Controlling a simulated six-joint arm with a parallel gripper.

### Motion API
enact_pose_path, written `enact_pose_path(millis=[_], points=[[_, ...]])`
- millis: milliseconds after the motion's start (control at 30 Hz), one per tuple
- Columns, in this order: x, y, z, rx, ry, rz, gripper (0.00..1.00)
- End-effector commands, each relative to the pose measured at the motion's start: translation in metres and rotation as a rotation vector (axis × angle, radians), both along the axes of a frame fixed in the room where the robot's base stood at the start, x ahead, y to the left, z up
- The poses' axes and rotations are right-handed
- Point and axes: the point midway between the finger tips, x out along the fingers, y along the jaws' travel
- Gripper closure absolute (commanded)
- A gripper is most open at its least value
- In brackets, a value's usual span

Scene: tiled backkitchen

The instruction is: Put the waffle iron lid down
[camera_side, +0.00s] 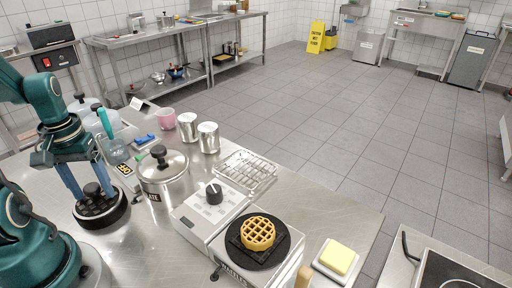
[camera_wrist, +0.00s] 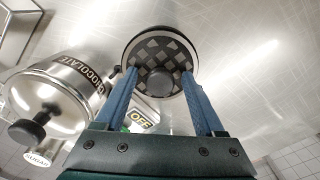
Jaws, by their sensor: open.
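The waffle iron lid (camera_side: 98,211) is a round black disc with a dark knob and pale rim, lying on the steel counter at the left. In the wrist view the lid (camera_wrist: 160,45) shows a diamond pattern on top. My gripper (camera_side: 93,193) points down over the lid, its blue fingers open on either side of the knob; the wrist view also shows my gripper (camera_wrist: 160,76). I cannot tell whether the fingers touch the lid. The waffle iron (camera_side: 228,253) stands at the front middle, its black plate (camera_side: 281,249) uncovered with a golden waffle (camera_side: 257,233) on it.
A wire rack (camera_side: 246,172), steel cups (camera_side: 208,138) and pink mug (camera_side: 166,118) stand behind. Butter (camera_side: 338,256) lies on a white board at right.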

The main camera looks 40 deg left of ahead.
Motion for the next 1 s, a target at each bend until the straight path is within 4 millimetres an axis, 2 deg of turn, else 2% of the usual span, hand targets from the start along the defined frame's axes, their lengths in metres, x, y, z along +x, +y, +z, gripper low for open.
enact_pose_path(millis=[167, 633, 867, 1000], points=[[0.001, 0.002, 0.018, 0.007, -0.004, 0.000, 0.29], [0.001, 0.001, 0.100, 0.006, -0.004, 0.000, 0.29], [0.001, 0.000, 0.119, 0.004, -0.002, -0.003, 0.29], [0.009, -0.013, 0.122, 0.030, -0.022, -0.064, 0.29]])
